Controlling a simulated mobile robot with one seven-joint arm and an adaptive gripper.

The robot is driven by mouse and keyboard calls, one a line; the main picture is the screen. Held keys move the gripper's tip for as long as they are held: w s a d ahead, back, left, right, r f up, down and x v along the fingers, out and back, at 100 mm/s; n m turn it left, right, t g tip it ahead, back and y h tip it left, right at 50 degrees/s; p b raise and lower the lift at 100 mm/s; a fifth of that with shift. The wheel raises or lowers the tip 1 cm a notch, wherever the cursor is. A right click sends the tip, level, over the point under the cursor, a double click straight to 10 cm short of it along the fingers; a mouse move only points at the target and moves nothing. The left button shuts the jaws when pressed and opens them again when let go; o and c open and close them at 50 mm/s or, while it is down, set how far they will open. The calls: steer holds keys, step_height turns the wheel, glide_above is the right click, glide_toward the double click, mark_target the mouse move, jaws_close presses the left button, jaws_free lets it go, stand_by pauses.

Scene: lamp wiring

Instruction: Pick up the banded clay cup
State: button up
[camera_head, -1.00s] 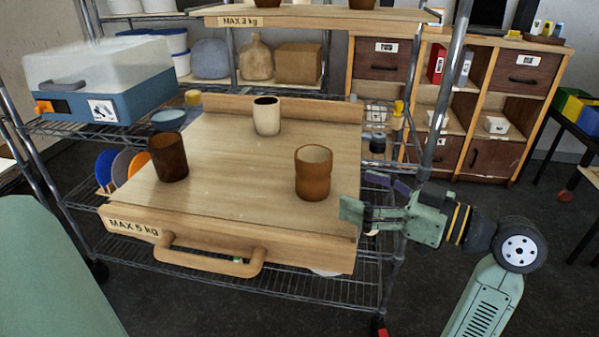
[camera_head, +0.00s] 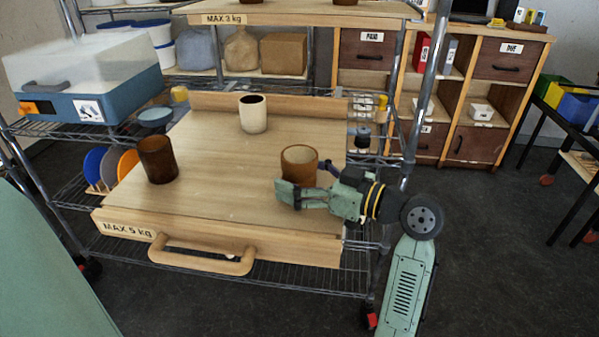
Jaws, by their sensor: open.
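An orange-brown clay cup (camera_head: 299,162) with a faint band round it stands upright at the right of the wooden pull-out board (camera_head: 222,165). My gripper (camera_head: 304,177) is open beside this cup, reaching in from the right. Its near finger crosses in front of the cup's lower part and hides it. Its far finger shows at the cup's right side. I cannot tell whether either finger touches the cup. A dark brown cup (camera_head: 157,159) stands at the left of the board, and a cream cup (camera_head: 253,113) stands at the back.
The board sits in a wire rack, with a handle (camera_head: 203,258) in front and a raised back edge. An upper shelf (camera_head: 300,14) hangs above its rear. A rack post (camera_head: 428,90) stands right of the board. The board's middle is clear.

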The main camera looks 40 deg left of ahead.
steer(key=c, duration=1.5)
